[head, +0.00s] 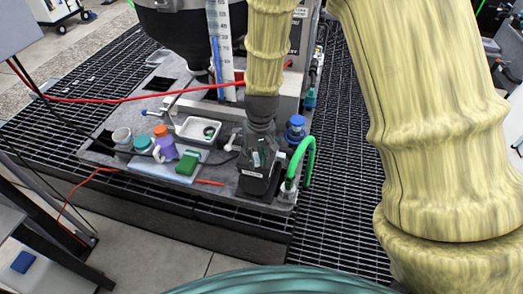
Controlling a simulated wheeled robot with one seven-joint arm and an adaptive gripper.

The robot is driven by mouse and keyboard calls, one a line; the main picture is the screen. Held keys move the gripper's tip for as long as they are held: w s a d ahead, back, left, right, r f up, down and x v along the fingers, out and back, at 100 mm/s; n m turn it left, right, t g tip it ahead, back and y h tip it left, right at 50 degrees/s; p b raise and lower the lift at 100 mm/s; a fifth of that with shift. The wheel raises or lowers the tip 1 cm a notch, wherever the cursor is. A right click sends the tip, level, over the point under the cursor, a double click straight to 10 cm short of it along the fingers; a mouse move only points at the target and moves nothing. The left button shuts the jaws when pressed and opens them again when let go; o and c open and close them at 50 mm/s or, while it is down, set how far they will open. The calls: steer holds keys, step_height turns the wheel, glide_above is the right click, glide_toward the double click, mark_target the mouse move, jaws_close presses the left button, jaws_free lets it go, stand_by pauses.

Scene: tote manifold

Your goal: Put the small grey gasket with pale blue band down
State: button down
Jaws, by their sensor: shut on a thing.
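My gripper (259,160) hangs down at the end of my yellow-sleeved arm, over the right part of the grey work plate. It is shut on the small grey gasket with pale blue band. The gasket is too small and too covered by the dark fingers to make out. A dark box with a white label (253,173) shows right at the fingertips. I cannot tell whether the gasket touches anything below. A white tray (189,137) with a small dark ring in it stands to the left of my gripper.
A green block (187,163), an orange-capped purple bottle (165,150) and teal-lidded jar (143,144) stand left. A blue-capped fitting (296,127) and green hose (308,146) stand close on the right. A red cable (150,97) crosses behind.

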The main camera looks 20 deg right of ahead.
steer(key=w+d, duration=0.2)
steer(key=w+d+p, duration=0.1)
steer(key=w, duration=0.1)
steer(key=shift+w+d+f, duration=0.1)
steer(key=shift+f, duration=0.2)
steer(key=shift+f+p, duration=0.8)
steer(key=shift+f, duration=0.95)
steer(key=c, duration=1.2)
jaws_free()
steer(key=shift+f, duration=0.1)
steer(key=shift+c, duration=0.2)
step_height(320, 180, up, 12)
steer(key=b, duration=0.3)
steer(key=shift+d, duration=0.35)
